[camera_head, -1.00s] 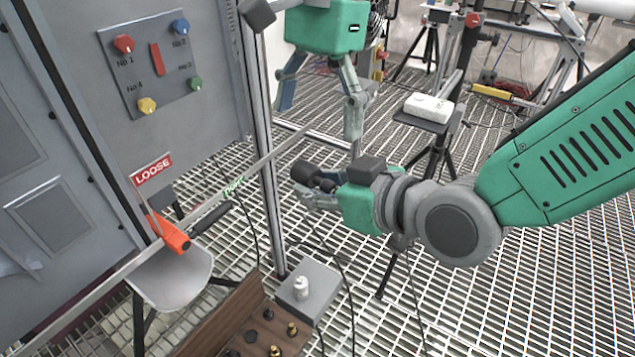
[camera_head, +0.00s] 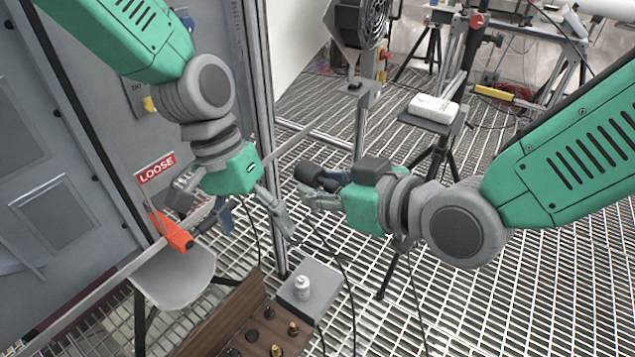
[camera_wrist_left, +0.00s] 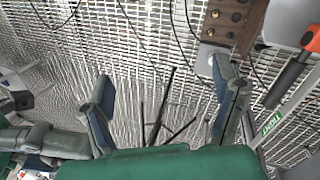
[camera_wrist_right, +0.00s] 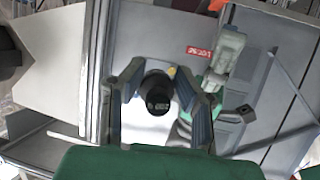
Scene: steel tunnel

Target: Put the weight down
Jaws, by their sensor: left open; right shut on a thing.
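A black cylindrical weight (camera_head: 318,178) is held in the air by my right gripper (camera_head: 312,192), above the floor grating. The right wrist view shows the weight (camera_wrist_right: 157,93) end-on between the two fingers. My left gripper (camera_head: 258,222) is open and empty, pointing down, left of the weight and apart from it. A wooden block (camera_head: 222,328) with several small brass and black pieces stands at the bottom. Beside it is a grey box top (camera_head: 322,283) bearing a white piece (camera_head: 302,288).
An upright metal post (camera_head: 267,100) stands behind my left gripper.

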